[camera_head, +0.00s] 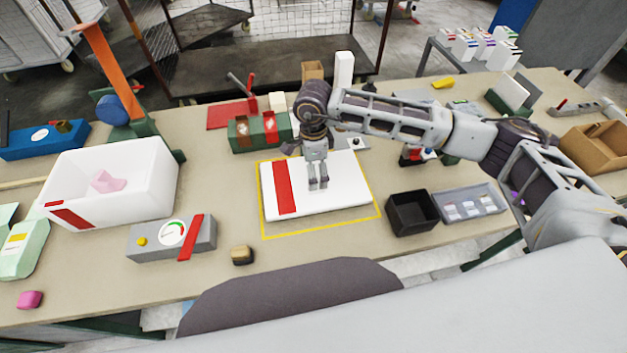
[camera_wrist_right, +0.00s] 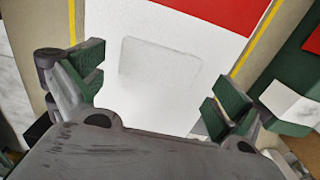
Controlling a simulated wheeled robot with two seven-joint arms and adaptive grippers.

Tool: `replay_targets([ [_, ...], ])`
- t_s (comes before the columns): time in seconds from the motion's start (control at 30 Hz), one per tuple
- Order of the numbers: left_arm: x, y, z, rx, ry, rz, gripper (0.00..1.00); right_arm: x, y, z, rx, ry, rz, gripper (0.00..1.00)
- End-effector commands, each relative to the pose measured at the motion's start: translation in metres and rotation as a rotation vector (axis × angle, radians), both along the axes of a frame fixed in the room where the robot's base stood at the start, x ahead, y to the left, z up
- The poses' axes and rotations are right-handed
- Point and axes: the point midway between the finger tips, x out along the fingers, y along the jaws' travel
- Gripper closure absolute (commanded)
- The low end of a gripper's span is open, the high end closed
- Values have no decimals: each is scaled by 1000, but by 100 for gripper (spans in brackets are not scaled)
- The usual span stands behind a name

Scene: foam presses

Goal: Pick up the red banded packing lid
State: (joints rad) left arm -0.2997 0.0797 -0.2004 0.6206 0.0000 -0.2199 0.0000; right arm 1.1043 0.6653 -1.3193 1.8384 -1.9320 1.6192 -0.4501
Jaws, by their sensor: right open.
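The red banded packing lid (camera_head: 345,190) is a flat white slab with a red stripe across its left part. It lies flat inside a yellow outline on the table. My right gripper (camera_head: 318,186) points down over the middle of the lid. In the right wrist view my gripper (camera_wrist_right: 157,90) is open, its green-padded fingers apart with nothing between them but the lid's white surface (camera_wrist_right: 175,40). A faint pale square shows on that surface. Whether the fingertips touch the lid cannot be told. My left gripper is not in view.
A white tub (camera_head: 140,200) with a red band and a pink piece inside stands at left. A grey gauge box (camera_head: 150,240) is nearer. A black bin (camera_head: 412,212) and grey tray (camera_head: 468,203) stand right of the lid. Green blocks (camera_head: 258,133) stand behind it.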

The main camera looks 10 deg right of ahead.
Motion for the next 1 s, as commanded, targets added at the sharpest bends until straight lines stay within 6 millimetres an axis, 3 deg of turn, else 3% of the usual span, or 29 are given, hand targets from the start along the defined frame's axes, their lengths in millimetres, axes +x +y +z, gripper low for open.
replay_targets([
  [0.3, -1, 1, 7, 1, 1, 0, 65, 0, -1, -24, 0, 0, -1, 0],
  [0.77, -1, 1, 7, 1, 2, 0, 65, 0, -1, -25, 0, -1, -1, 0],
  [1.0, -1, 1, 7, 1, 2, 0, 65, 0, -1, -25, 0, -1, -1, 31],
])
